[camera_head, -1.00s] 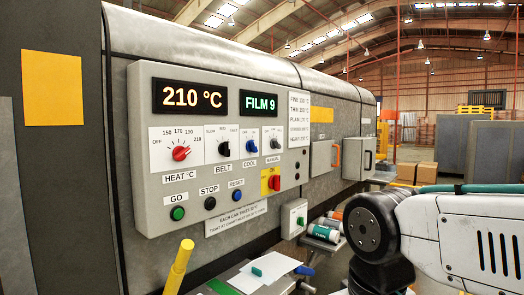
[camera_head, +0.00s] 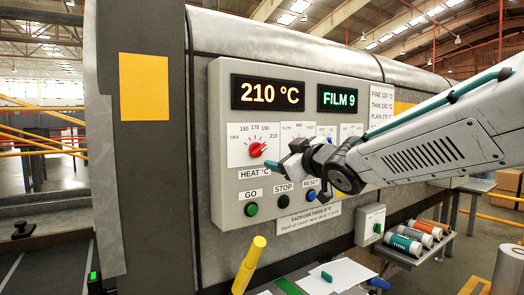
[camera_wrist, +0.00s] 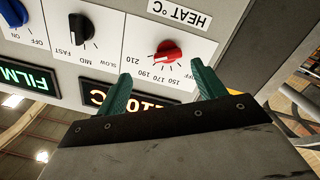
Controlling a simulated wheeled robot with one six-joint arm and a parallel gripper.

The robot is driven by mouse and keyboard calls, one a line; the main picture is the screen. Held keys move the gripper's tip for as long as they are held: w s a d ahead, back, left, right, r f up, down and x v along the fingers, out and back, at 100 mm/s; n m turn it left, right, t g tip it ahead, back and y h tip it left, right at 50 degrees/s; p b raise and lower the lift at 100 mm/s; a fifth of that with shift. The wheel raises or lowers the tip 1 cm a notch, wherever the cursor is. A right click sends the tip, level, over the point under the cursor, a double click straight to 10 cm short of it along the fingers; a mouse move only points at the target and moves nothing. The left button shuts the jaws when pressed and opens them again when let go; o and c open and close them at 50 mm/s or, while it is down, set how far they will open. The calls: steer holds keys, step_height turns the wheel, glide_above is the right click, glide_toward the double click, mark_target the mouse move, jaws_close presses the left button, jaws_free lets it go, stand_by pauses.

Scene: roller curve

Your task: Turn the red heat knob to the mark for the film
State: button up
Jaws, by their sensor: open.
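The red heat knob (camera_head: 257,149) sits on a white dial plate on the grey control panel (camera_head: 225,200). Its pointer appears turned to the upper right, toward 210. It also shows in the wrist view (camera_wrist: 168,50), upside down, beyond the fingertips. My gripper (camera_head: 288,157) is just right of the knob in the head view. In the wrist view, its two green fingers (camera_wrist: 163,82) are spread, empty and apart from the knob. The heat display (camera_head: 268,93) reads 210 °C. The film display (camera_head: 340,98) reads FILM 9. The film chart (camera_head: 382,108) is partly covered by my arm.
Beside the heat knob is the black belt knob (camera_wrist: 80,28). Below are the green GO button (camera_head: 251,209), black STOP button (camera_head: 283,201) and blue RESET button (camera_head: 312,195). A yellow post (camera_head: 249,265) rises in front.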

mark_target(260, 149)
steer(key=shift+n+y, duration=0.4)
steer(key=shift+y, duration=0.1)
steer(key=x, duration=0.6)
steer(key=a+x, duration=0.1)
steer(key=x, duration=0.2)
steer(key=shift+s+r, duration=0.35)
steer(key=shift+s, duration=0.05)
steer(key=c, duration=1)
